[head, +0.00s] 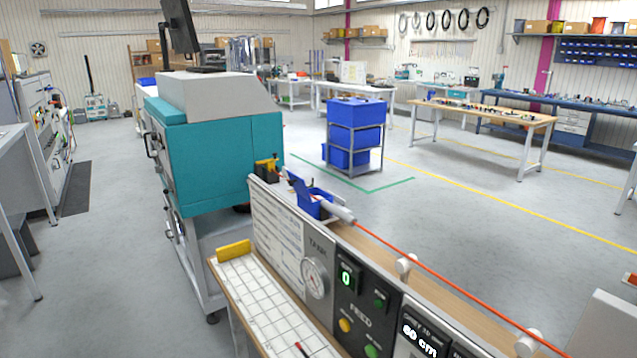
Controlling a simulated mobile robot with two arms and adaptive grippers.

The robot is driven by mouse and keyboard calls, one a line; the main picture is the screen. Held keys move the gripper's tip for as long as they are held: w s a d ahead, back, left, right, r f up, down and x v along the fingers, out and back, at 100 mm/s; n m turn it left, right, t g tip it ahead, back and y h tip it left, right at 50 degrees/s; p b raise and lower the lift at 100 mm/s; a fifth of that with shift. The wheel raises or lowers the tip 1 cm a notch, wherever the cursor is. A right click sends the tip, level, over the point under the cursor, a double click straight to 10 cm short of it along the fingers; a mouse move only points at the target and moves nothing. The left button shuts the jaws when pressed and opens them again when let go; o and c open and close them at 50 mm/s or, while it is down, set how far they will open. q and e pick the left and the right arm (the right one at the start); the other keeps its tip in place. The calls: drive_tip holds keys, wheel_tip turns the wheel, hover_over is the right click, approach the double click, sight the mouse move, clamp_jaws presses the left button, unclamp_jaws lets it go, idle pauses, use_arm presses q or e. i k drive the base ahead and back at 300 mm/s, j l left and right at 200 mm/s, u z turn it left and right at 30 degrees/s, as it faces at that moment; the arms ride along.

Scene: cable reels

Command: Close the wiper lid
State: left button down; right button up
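The wiper is a small blue box (313,207) on top of the cable machine, at the middle of the head view. Its blue lid (299,187) appears to stand up, tilted open on the left side of the box. A grey tube (341,213) sits just right of the box, and an orange cable (430,267) runs from it toward the lower right. The inside of the box is too small to make out. Neither of my grippers is in view.
The machine's front panel (275,232) carries a gauge (314,278), buttons and displays. White rollers (404,266) stand along its wooden top. A teal machine (222,160) stands behind at left. A rack with blue bins (354,135) stands further back, with open floor around it.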

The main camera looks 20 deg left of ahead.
sight(299, 184)
drive_tip(key=i+j+z, duration=0.1)
drive_tip(key=j, duration=0.25)
drive_tip(key=i+j+z, duration=0.1)
drive_tip(key=i+j, duration=0.15)
drive_tip(key=i+j+z, duration=0.15)
drive_tip(key=j, duration=0.3)
drive_tip(key=i+j+z, duration=0.1)
drive_tip(key=j, duration=0.3)
drive_tip(key=i+j+z, duration=0.1)
drive_tip(key=j, duration=0.3)
drive_tip(key=i, duration=0.1)
